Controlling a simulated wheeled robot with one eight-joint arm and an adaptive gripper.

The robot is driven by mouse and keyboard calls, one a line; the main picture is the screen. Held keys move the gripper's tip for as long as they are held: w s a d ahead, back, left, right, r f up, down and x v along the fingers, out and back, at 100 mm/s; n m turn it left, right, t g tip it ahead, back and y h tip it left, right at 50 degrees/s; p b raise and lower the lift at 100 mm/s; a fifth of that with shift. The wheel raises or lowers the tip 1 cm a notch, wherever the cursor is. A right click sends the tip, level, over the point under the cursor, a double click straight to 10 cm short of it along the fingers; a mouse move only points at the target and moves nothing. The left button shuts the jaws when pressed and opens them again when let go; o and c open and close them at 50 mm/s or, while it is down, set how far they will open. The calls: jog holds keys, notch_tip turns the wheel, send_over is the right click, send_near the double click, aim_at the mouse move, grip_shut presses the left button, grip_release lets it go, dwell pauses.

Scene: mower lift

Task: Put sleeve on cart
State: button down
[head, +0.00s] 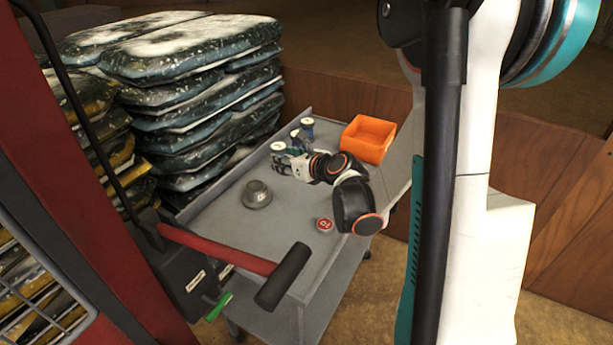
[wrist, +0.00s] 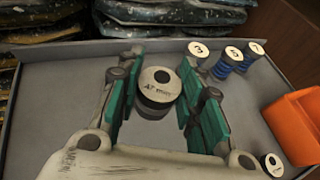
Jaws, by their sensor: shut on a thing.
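The sleeve, a grey cylinder with a white labelled top (wrist: 158,88), is between the teal-padded fingers of my gripper (wrist: 158,98) in the wrist view. In the head view my gripper (head: 285,162) is at the far part of the grey cart (head: 225,222), with a white-topped piece (head: 278,147) at its fingers. My gripper is shut on the sleeve, which looks upright. I cannot tell whether its base touches the cart top. The cart top (wrist: 45,75) also shows in the wrist view.
Blue springs with white numbered tops (wrist: 228,58) stand right of my gripper, near an orange bin (head: 367,138). A grey round part (head: 257,195) and a red-topped piece (head: 325,224) stand nearer. Stacked bags (head: 190,95) rise at left; a red handle (head: 215,247) crosses in front.

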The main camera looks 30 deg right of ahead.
jog(key=d+r+m+h, duration=0.1)
jog(key=d+r+h, duration=0.1)
jog(key=d, duration=0.8)
jog(key=d+r+m+h, duration=0.1)
jog(key=d+r+m, duration=0.15)
jog(key=d, duration=0.85)
jog(key=shift+n, duration=0.35)
jog(key=f+b, duration=0.2)
jog(key=f, duration=0.4)
jog(key=f+b, duration=0.3)
jog(key=f, duration=0.4)
jog(key=f+b, duration=0.3)
jog(key=f, duration=0.3)
jog(key=shift+w+a+f, duration=0.15)
jog(key=shift+w+f, duration=0.1)
jog(key=shift+w, duration=0.15)
jog(key=shift+r, duration=0.1)
jog(key=c, duration=1.1)
grip_release()
jog(key=shift+s+r, duration=0.15)
jog(key=shift+s, duration=0.15)
jog(key=p+v, duration=0.3)
jog(key=v, duration=0.8)
jog(key=shift+s+a, duration=0.15)
jog(key=shift+s, duration=0.1)
